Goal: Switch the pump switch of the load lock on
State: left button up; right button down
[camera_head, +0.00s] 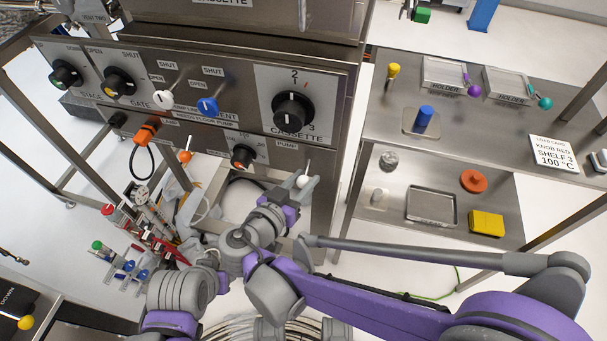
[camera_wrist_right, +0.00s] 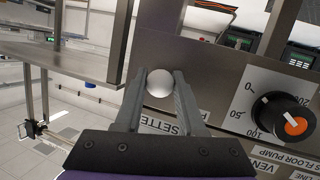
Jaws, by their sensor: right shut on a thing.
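The pump switch is a small lever with a white ball knob (camera_head: 303,181), low on the steel front under a "PUMP" label (camera_head: 287,145). My right gripper (camera_head: 306,183) is shut on this ball. In the right wrist view the white ball (camera_wrist_right: 159,82) sits between the two grey fingertips (camera_wrist_right: 160,79). Part of the lever's stem shows above the ball in the head view. The on and off marks are not readable. My left gripper is not clearly seen in either view.
A dial (camera_head: 242,156) with an orange centre is left of the switch. The large cassette knob (camera_head: 293,110) and white and blue levers are above. A steel shelf unit (camera_head: 470,115) with holders and coloured pieces stands at the right. My arm links fill the lower middle.

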aim_at(304, 176)
notch_tip(304, 176, up, 3)
jog(key=g+y+p, duration=0.1)
jog(key=g+p, duration=0.1)
jog(key=p, duration=0.2)
jog(key=g+y+p, duration=0.1)
jog(key=g+p, duration=0.1)
jog(key=p, duration=0.1)
jog(key=shift+w+r+n+g+p, duration=0.1)
jog(key=shift+n+g+p, duration=0.25)
jog(key=shift+n+g, duration=0.05)
pick_arm(q)
notch_tip(304, 176, up, 13)
jog(key=p, duration=0.2)
jog(key=shift+w+p, duration=0.3)
jog(key=shift+p, duration=0.1)
pick_arm(e)
jog(key=shift+w+d+r+n+g+y, duration=0.15)
jog(key=shift+r+g+y, duration=0.1)
jog(key=shift+g, duration=0.5)
jog(key=shift+w+a+r+n+g+y, duration=0.15)
jog(key=shift+g+y, duration=0.1)
jog(key=shift+g, duration=0.5)
pick_arm(q)
jog(key=shift+t, duration=0.3)
pick_arm(e)
jog(key=shift+d, duration=0.1)
jog(key=c, duration=0.5)
grip_release()
jog(key=shift+s+r, duration=0.1)
